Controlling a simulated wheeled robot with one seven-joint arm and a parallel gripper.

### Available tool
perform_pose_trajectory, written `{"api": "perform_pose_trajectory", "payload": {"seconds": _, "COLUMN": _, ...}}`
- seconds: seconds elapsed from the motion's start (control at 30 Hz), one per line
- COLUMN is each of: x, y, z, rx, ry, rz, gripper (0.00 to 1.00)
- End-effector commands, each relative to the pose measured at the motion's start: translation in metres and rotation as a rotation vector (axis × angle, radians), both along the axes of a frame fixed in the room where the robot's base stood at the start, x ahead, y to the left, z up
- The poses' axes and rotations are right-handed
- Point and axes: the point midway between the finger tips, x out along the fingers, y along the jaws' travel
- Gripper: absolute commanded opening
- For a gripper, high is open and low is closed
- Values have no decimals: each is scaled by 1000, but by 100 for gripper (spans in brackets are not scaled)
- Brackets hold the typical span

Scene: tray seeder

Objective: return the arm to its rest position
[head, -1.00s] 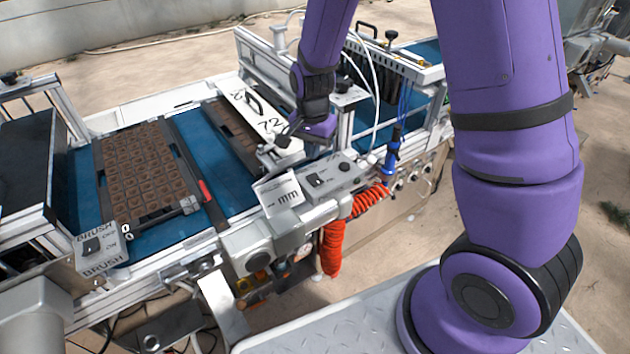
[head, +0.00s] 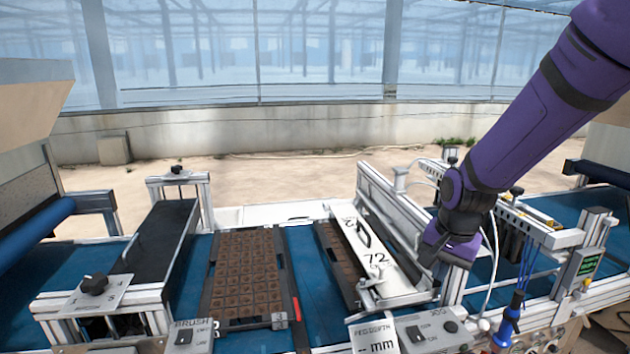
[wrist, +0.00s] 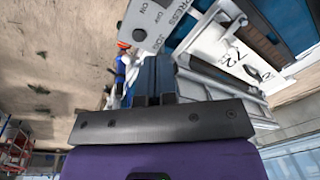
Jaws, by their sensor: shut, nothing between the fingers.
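My purple arm comes in from the upper right of the head view. My gripper (head: 436,254) is above the right part of the seeder, beside the white plate marked 72 (head: 385,262). In the wrist view my gripper (wrist: 153,97) shows as two dark fingers, close together and empty. From the head view I cannot tell whether it touches the frame behind it.
A seed tray (head: 246,275) with filled cells lies on the blue belt (head: 316,300). A second tray (head: 337,262) is partly under the plate. A JOG switch box (head: 432,333) and a blue nozzle with cables (head: 507,322) are close to my gripper.

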Motion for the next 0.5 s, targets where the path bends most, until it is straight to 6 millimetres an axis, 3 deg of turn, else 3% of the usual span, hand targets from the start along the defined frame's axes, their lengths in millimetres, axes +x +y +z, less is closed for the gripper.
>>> {"api": "perform_pose_trajectory", "payload": {"seconds": 0.03, "x": -7, "y": -3, "z": 16, "rx": 2, "ry": -23, "rz": 25, "gripper": 0}}
{"api": "perform_pose_trajectory", "payload": {"seconds": 0.2, "x": -30, "y": -12, "z": 57, "rx": -1, "ry": -80, "rz": 120, "gripper": 0}}
{"api": "perform_pose_trajectory", "payload": {"seconds": 0.5, "x": -81, "y": -28, "z": 117, "rx": -37, "ry": -181, "rz": 284, "gripper": 0}}
